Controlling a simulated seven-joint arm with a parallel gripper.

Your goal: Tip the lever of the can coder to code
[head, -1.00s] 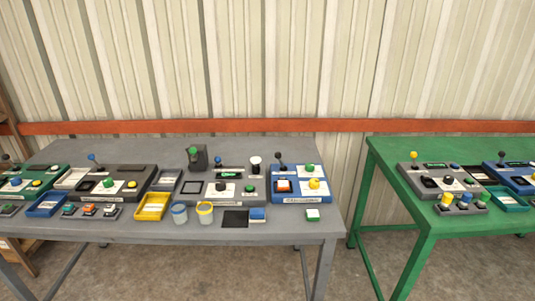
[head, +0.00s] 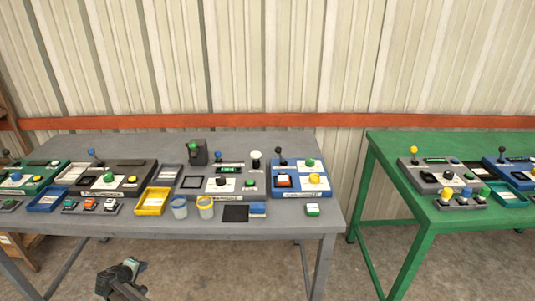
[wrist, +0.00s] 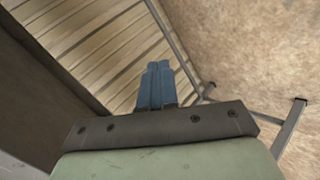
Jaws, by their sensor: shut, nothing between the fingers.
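Several coder-like machines with ball-topped levers stand on the tables; their labels are too small to read, so I cannot tell which is the can coder. On the grey table are a dark machine (head: 134,171) with a blue-ball lever (head: 91,152), a grey machine (head: 240,193) with a blue-ball lever (head: 218,155), and a blue machine (head: 293,191) with a black-ball lever (head: 279,150). My gripper (wrist: 157,68) is shut and empty in the wrist view, its blue fingers together. Part of my arm shows low in the head view, in front of the grey table and apart from the machines.
The grey table (head: 285,226) also holds a yellow tray (head: 153,210), two cups (head: 180,212) and a switch strip (head: 92,206). A green table (head: 400,205) at right carries more machines, one with a yellow-ball lever (head: 414,150). A corrugated wall stands behind.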

